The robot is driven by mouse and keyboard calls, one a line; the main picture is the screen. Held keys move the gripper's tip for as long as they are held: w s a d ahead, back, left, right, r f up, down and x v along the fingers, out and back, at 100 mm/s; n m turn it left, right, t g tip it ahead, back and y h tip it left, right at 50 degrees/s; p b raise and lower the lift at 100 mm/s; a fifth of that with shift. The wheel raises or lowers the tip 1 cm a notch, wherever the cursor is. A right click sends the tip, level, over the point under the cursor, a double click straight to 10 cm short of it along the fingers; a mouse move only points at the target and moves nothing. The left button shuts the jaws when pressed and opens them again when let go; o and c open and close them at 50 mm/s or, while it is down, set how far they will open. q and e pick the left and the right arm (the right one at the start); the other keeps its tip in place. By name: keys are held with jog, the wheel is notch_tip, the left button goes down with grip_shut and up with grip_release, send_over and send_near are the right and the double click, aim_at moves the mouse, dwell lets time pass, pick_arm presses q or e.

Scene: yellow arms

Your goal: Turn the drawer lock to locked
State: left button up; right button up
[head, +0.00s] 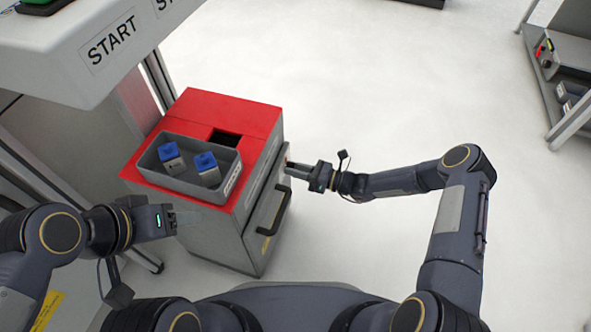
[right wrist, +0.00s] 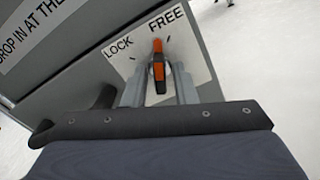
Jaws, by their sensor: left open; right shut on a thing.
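The grey drawer cabinet (head: 222,236) has a red top and a dark handle (head: 275,211) on its drawer front. In the right wrist view, the orange lock knob (right wrist: 158,68) sits on a white label (right wrist: 140,52) marked LOCK and FREE. The knob's tip points up between the two words, closer to the FREE mark. My right gripper (right wrist: 159,88) is shut on the knob, a finger on each side; in the head view (head: 290,164) it hides the lock. My left gripper (head: 174,219) is open and empty, left of the cabinet.
A grey tray (head: 217,194) with two blue-capped items (head: 206,163) stands on the cabinet top, beside a dark opening (head: 225,138). A START panel (head: 112,45) overhangs at upper left. A shelf (head: 570,60) stands far right. The floor right of the cabinet is clear.

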jog(key=n+b, duration=0.1)
jog(key=n, duration=1.2)
jog(key=shift+w+f, duration=0.1)
jog(key=shift+n, duration=0.5)
jog(key=o, duration=0.7)
jog(key=shift+d, duration=0.1)
